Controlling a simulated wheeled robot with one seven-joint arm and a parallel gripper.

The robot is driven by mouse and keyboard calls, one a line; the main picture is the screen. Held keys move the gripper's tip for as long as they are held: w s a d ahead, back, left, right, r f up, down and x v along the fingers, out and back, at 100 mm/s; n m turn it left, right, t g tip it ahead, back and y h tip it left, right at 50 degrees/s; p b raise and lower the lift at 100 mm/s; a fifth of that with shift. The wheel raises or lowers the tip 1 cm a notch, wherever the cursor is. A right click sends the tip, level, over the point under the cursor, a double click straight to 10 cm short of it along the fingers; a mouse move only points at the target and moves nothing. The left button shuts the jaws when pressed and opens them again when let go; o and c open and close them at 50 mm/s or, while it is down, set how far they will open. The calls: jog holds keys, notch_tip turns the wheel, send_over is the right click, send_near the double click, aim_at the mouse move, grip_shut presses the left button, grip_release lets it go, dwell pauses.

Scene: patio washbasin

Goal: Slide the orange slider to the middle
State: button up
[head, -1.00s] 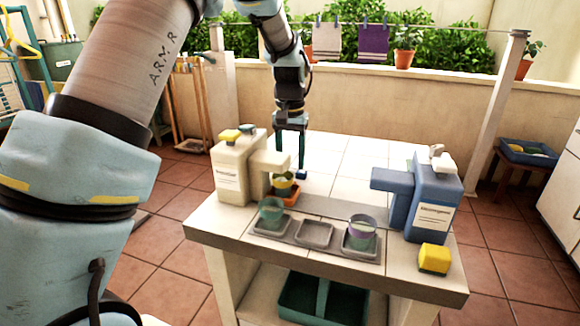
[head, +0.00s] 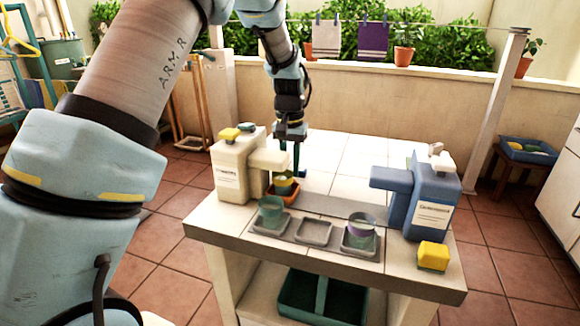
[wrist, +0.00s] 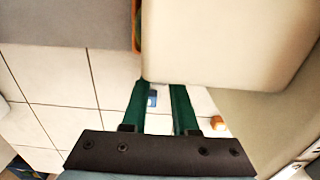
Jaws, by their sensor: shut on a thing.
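The orange slider (head: 293,199) is a small tray at the left of the counter, under the spout of the cream dispenser (head: 229,180). It carries a green cup with yellow (head: 284,185). My gripper (head: 297,172) reaches down just behind the slider, its green fingers shut on it, though the grip itself is hard to see. In the wrist view my fingers (wrist: 160,90) point under a cream block that hides their tips. A thin orange edge (wrist: 137,25) shows beside that block. A small blue piece (wrist: 152,98) shows between the fingers.
A blue dispenser (head: 425,205) stands at the right, its spout facing left. A yellow block (head: 433,257) is front right. The centre counter is clear.

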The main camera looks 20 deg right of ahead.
grip_shut()
dwell(0.8)
jog(key=s+d+p, duration=0.1)
jog(key=s+d, duration=0.2)
jog(key=d, duration=0.1)
jog(key=s+d+p, duration=0.1)
jog(key=s+d, duration=0.3)
jog(key=shift+s+d, duration=0.1)
jog(key=shift+s, duration=0.15)
jog(key=o, duration=0.8)
grip_release()
jog(key=shift+c, duration=0.2)
